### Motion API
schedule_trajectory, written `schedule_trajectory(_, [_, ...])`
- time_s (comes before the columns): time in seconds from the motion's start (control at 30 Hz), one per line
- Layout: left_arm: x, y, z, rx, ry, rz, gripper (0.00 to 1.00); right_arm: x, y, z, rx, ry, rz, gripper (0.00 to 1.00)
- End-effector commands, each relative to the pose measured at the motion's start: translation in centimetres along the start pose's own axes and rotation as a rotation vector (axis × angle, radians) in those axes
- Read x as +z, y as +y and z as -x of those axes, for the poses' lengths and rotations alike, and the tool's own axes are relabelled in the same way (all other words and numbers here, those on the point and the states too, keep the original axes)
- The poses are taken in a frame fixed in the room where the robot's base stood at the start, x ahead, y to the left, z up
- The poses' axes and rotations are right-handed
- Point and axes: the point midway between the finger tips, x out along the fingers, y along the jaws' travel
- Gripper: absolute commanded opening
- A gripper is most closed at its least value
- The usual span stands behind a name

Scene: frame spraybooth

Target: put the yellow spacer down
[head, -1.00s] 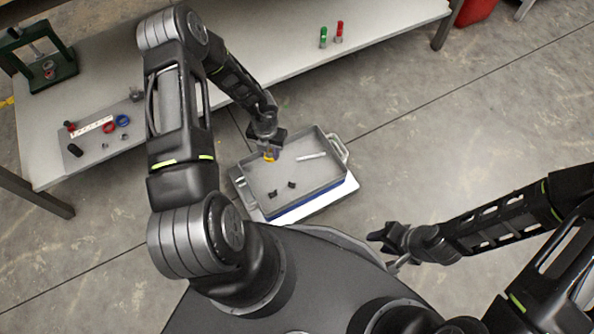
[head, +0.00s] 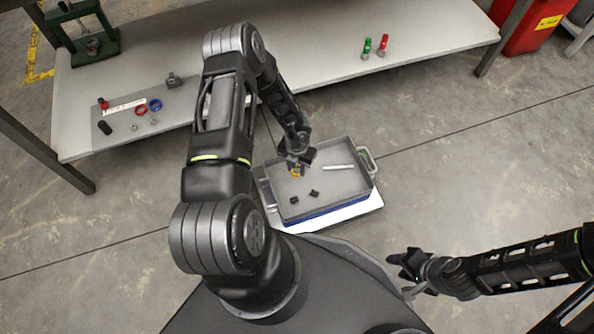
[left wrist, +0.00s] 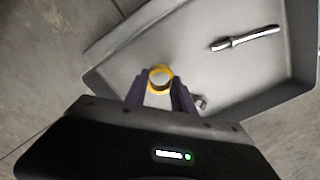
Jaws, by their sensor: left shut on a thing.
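The yellow spacer (head: 296,172) is a small ring held at the fingertips of my left gripper (head: 297,160). The left wrist view shows the spacer (left wrist: 161,73) between the two dark fingers, with its round opening facing the camera. The left gripper is over the grey tray (head: 345,196), near its back left part. I cannot tell whether the spacer touches the tray floor. My right gripper (head: 402,266) is far from the tray, at the lower right, with nothing visible in it; its finger gap is unclear.
The tray holds two small black parts (head: 314,193) and a pale, long tool (head: 338,168). It stands on a blue and white base (head: 335,212). Behind, a bench (head: 215,95) carries a mat with rings, a green press (head: 85,40) and red and green bottles (head: 383,43).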

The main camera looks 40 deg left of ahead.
Motion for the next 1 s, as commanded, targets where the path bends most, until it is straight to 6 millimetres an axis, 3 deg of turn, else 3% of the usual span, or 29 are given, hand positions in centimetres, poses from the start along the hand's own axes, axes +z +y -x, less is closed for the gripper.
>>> schedule_trajectory(0.03, [0.0, 0.0, -1.3, 0.0, 0.001, 0.0, 0.0, -0.1, 0.3, -0.8, 0.0, 0.002, -0.001, 0.38])
schedule_trajectory(0.13, [-0.1, 0.0, -2.4, 0.0, 0.001, 0.0, 0.0, -0.1, 0.4, -1.2, 0.001, 0.006, -0.001, 0.38])
schedule_trajectory(0.57, [0.0, 0.0, -2.9, 0.001, 0.0, 0.0, 0.0, -0.2, 0.5, -1.5, 0.0, 0.008, -0.001, 0.38])
schedule_trajectory(0.6, [0.0, 0.0, -2.8, 0.001, 0.0, 0.0, 0.33, -0.2, 0.4, -1.4, 0.0, 0.008, -0.001, 0.38])
schedule_trajectory(0.83, [0.0, 0.0, -2.7, 0.001, 0.0, 0.0, 0.51, -0.2, 0.4, -1.4, 0.0, 0.008, -0.001, 0.38])
schedule_trajectory(1.0, [0.0, 0.0, -2.7, 0.001, 0.0, 0.0, 0.52, -0.2, 0.4, -1.4, 0.0, 0.008, -0.001, 0.38])
